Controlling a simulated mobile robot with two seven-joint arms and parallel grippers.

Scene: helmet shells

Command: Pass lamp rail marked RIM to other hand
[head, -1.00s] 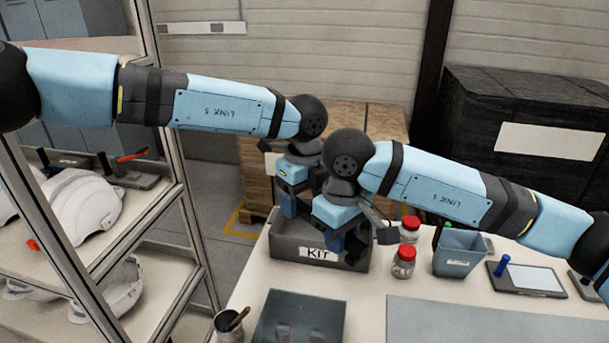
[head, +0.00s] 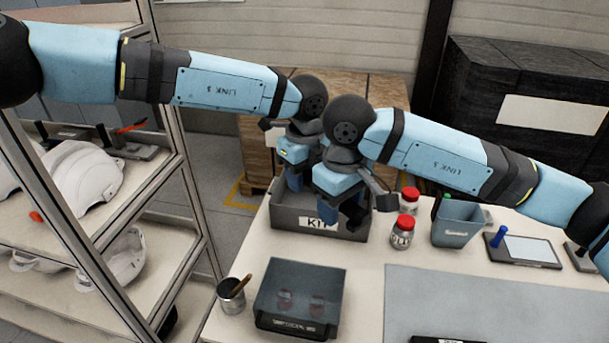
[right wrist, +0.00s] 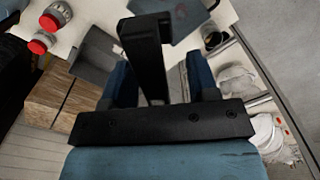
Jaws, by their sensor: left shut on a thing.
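My left gripper (head: 294,182) hangs over the left back of the grey KIT box (head: 290,219). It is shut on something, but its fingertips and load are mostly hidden. My right gripper (head: 345,205) is just right and in front of it, over the box. In the right wrist view, the blue fingers of my right gripper (right wrist: 162,85) stand apart. A long black bar (right wrist: 147,50) shows between them, nearer the left finger; it may be the lamp rail. No RIM mark is readable, and I cannot tell whether the bar touches a finger.
Two red-lidded jars (head: 403,232) and a grey-blue bin (head: 458,223) stand right of the box. A dark tray (head: 299,273) and a cup (head: 231,296) are in front. A grey mat (head: 470,300) lies front right. A shelf with white helmet shells (head: 88,185) is at left.

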